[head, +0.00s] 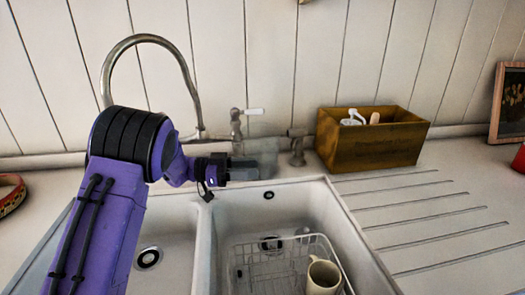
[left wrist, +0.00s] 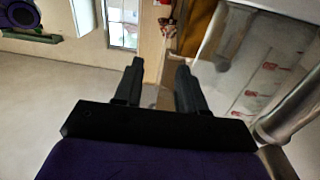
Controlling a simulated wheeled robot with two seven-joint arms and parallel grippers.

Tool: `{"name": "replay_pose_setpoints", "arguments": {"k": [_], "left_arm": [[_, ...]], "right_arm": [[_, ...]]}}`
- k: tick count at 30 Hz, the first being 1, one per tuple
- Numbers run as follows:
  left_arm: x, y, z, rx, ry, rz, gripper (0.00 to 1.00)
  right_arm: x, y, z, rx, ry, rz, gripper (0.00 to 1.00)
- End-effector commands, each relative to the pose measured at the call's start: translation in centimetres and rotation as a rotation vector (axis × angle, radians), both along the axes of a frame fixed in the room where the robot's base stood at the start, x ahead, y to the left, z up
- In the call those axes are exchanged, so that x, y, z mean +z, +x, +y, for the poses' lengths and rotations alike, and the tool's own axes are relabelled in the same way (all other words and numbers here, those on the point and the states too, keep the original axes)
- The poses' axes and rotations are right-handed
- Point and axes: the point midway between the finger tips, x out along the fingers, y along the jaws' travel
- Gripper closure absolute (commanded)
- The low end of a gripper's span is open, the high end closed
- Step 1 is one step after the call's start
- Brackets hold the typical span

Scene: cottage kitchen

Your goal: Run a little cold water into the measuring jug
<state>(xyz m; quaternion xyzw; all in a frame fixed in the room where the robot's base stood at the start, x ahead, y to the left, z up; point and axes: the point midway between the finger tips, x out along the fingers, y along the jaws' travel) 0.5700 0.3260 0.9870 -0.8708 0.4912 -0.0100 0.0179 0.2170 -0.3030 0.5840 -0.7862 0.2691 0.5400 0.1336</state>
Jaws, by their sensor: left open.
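A faint see-through shape (head: 264,150), apparently the clear measuring jug, stands behind the sink near the taps. My left gripper (head: 243,171) reaches in from the left over the sink's back edge, at the shape's lower left. In the left wrist view its two fingers (left wrist: 157,88) stand apart, with no clearly solid thing between them; contact with the jug cannot be told. The chrome spout (head: 146,40) arches up and left, its end behind my arm. A tap with a white lever (head: 255,111) stands behind the gripper, and another tap (head: 297,147) stands to its right. My right gripper is out of view.
The double sink (head: 205,245) has a wire rack (head: 262,252) with a cream mug (head: 322,277) in its right basin. A wooden box (head: 372,143) stands at the back right. The grooved drainboard (head: 440,215) is clear. A red-rimmed dish (head: 10,192) lies at far left.

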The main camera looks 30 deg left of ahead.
Motion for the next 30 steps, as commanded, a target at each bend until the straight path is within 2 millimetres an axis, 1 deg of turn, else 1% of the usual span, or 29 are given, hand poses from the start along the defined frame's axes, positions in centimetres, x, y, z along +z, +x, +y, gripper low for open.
{"name": "replay_pose_setpoints", "arguments": {"k": [4, 7, 10, 16, 17, 18, 19, 20, 30], "left_arm": [[0.4, 1.6, -2.3, -0.007, 0.003, 0.003, 0.6], [0.3, 2.4, -3.7, -0.007, 0.002, 0.003, 0.6], [0.2, 2.9, -4.4, -0.005, 0.001, 0.001, 0.6], [0.1, 2.9, -4.5, -0.005, -0.001, 0.0, 0.6], [0.1, 2.9, -4.5, -0.005, -0.001, 0.0, 0.7], [0.1, 2.9, -4.5, -0.006, -0.001, 0.0, 0.82], [0.1, 2.9, -4.5, -0.006, -0.001, 0.0, 0.92], [0.1, 2.9, -4.5, -0.006, -0.001, 0.0, 1.0], [0.3, 3.0, -4.5, -0.006, 0.0, -0.001, 1.0]], "right_arm": [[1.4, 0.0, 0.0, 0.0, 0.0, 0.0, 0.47], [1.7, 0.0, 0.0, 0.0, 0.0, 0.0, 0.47], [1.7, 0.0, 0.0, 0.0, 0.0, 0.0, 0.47], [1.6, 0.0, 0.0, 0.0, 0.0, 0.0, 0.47], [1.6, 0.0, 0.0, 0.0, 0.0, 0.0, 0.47], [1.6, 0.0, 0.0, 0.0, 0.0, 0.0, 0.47], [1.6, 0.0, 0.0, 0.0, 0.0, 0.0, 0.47], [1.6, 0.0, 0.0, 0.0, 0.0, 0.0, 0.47], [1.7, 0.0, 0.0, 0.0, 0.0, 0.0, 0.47]]}}
